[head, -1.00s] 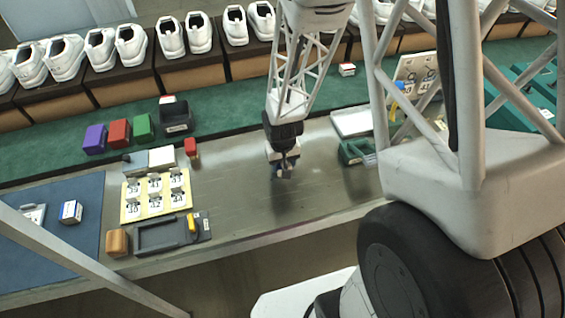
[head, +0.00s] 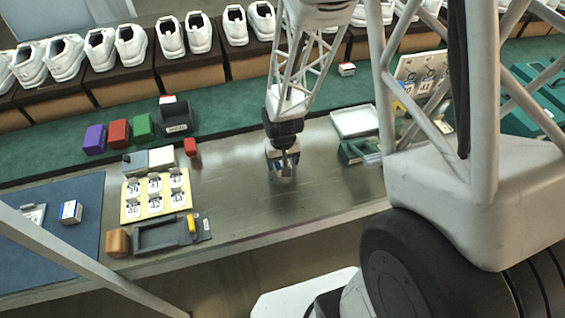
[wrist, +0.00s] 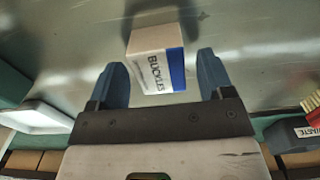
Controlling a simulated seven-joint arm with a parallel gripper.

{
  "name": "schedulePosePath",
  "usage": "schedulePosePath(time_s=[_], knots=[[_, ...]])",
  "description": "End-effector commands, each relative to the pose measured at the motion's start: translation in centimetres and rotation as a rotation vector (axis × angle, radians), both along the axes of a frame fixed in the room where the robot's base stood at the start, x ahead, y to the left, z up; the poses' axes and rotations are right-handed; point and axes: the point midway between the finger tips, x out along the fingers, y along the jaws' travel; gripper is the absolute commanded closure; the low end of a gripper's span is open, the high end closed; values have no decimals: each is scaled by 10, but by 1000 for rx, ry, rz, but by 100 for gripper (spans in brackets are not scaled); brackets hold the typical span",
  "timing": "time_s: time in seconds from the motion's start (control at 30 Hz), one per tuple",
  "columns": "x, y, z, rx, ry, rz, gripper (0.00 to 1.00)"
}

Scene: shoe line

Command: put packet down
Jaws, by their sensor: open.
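The packet (wrist: 157,60) is a small box with a pale tan top, a white side lettered BUCKLES and a blue band. In the wrist view it lies between the fingers of my gripper (wrist: 161,72), with a narrow gap on each side. The fingers are open and do not appear to touch it. In the head view my gripper (head: 285,172) is low over the bare metal bench (head: 240,205), and the packet is mostly hidden by it. Whether the packet's underside rests fully on the metal is hard to tell.
Left of my gripper are a yellow card with numbered tags (head: 155,196) and a dark grey tray (head: 160,237). A similar small box (head: 71,212) sits on the blue mat (head: 40,250). A white tray (head: 354,121) and green bin (head: 352,151) stand right. Bench around the gripper is clear.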

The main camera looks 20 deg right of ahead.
Motion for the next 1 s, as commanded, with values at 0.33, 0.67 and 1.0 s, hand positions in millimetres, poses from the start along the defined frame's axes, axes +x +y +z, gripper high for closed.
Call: schedulePosePath(time_s=[0.33, 0.67, 1.0], knots=[[0, 0, 43, 0, -4, 0, 26], [0, 0, 87, 0, -3, 0, 26], [0, 0, 108, 0, -1, 0, 26]])
